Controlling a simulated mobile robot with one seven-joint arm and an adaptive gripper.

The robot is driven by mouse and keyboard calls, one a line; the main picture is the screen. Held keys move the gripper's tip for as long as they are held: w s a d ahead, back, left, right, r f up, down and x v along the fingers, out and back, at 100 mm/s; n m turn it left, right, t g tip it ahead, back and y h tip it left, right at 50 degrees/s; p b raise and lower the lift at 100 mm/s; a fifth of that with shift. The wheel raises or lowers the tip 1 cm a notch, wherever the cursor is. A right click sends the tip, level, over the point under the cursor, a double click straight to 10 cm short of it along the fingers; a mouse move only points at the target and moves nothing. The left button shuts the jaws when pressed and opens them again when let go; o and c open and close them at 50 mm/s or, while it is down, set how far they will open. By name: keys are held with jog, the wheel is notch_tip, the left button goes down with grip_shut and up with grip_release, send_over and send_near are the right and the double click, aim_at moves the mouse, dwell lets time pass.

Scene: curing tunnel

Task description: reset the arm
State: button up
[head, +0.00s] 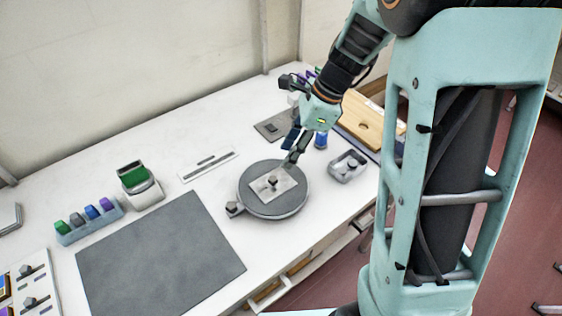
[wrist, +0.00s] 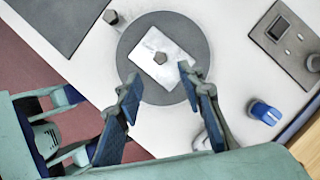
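My gripper (wrist: 158,88) is open and empty in the wrist view, its two blue-padded fingers spread apart. In the head view my gripper (head: 291,150) hangs over the far right edge of a round grey disc (head: 290,205). A pale square plate with a dark knob (head: 273,183) lies on that disc. The plate (wrist: 178,48) also shows in the wrist view, beyond and between the fingertips, with the disc (wrist: 132,50) around it. I cannot tell the exact height of the fingertips above the disc.
A grey mat (head: 160,255) lies to the left. A blue rack (head: 90,228) of coloured pieces and a device with a green top (head: 135,178) stand behind it. A grey tray (head: 347,168) sits right of the disc. A wooden board (head: 368,125) and blue knob (wrist: 264,112) are nearby.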

jog(key=shift+v, duration=1.05)
jog(key=w+a+r+n+t+y+b, duration=0.1)
jog(key=w+a+r+n+t+y, duration=0.2)
jog(key=a+r+n, duration=0.5)
jog(key=w+a+r+n+t+y+b, duration=0.2)
jog(key=a+r+n+t, duration=0.1)
jog(key=a+r, duration=0.9)
jog(key=s+d+f+n+h+p, duration=0.2)
jog(key=s+d+n+h+p, duration=0.1)
jog(key=s+d, duration=0.7)
jog(key=s+d+f+n+h+p, duration=0.1)
jog(key=s+d+n+h+p, duration=0.3)
jog(key=s+d, duration=0.6)
jog(key=d+h, duration=0.2)
jog(key=d, duration=0.6)
jog(key=shift+s+f+g+h, duration=0.3)
jog(key=shift+s+f, duration=0.05)
jog(key=shift+f, duration=0.05)
